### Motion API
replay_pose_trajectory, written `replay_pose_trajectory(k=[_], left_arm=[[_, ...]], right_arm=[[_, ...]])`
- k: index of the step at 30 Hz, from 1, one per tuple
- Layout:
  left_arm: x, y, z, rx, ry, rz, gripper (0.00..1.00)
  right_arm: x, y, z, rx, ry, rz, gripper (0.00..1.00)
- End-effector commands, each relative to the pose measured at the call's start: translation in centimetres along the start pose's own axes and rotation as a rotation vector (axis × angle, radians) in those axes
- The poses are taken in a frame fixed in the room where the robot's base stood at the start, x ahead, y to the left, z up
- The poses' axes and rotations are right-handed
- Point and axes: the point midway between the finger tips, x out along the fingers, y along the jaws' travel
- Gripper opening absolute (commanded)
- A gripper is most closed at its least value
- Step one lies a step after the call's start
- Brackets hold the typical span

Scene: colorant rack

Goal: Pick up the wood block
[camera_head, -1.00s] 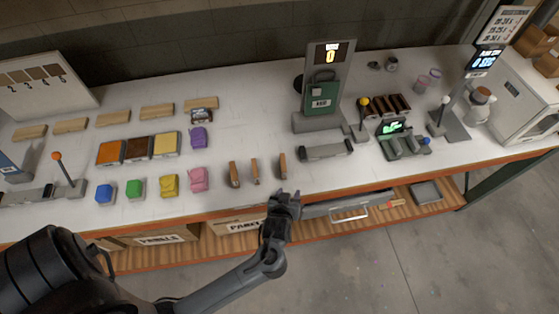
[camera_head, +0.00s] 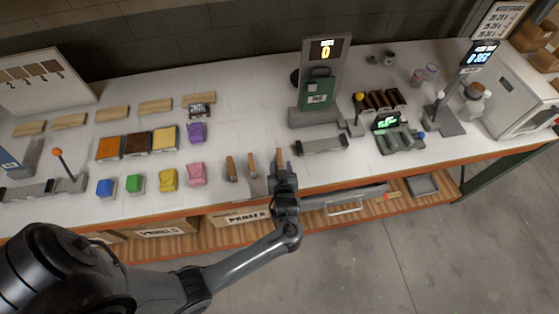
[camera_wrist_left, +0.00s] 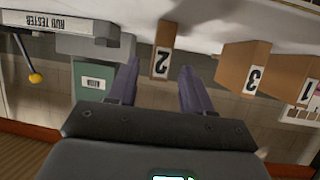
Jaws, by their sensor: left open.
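Three small upright wood blocks stand near the front edge of the table. The right one (camera_head: 279,154) is partly hidden behind my left gripper (camera_head: 283,172); the middle one (camera_head: 252,165) and left one (camera_head: 231,168) stand beside it. In the left wrist view a block marked 2 (camera_wrist_left: 163,48) appears between my open left fingers, with gaps on both sides. Blocks marked 3 (camera_wrist_left: 243,66) and 1 (camera_wrist_left: 297,78) stand to its right there. My left gripper is open and holds nothing. My right gripper is not in view.
Long pale wood pieces (camera_head: 113,115) lie farther back.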

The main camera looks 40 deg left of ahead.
Motion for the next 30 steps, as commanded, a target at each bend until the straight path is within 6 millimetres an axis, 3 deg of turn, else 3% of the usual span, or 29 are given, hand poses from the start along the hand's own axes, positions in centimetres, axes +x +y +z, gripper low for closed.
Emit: replay_pose_trajectory(k=[12, 21, 23, 30], left_arm=[[4.6, 0.1, -0.5, 0.002, 0.001, 0.0, 0.5], [5.0, 0.1, -0.5, -0.001, 0.0, 0.0, 0.5], [5.0, 0.1, -0.5, 0.0, 0.0, 0.0, 0.44], [5.0, 0.1, -0.5, 0.0, 0.0, 0.001, 0.07]], right_arm=[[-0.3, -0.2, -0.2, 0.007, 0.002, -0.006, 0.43], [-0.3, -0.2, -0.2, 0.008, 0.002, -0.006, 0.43], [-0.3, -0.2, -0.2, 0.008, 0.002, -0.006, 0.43], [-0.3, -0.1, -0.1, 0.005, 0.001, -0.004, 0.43]])
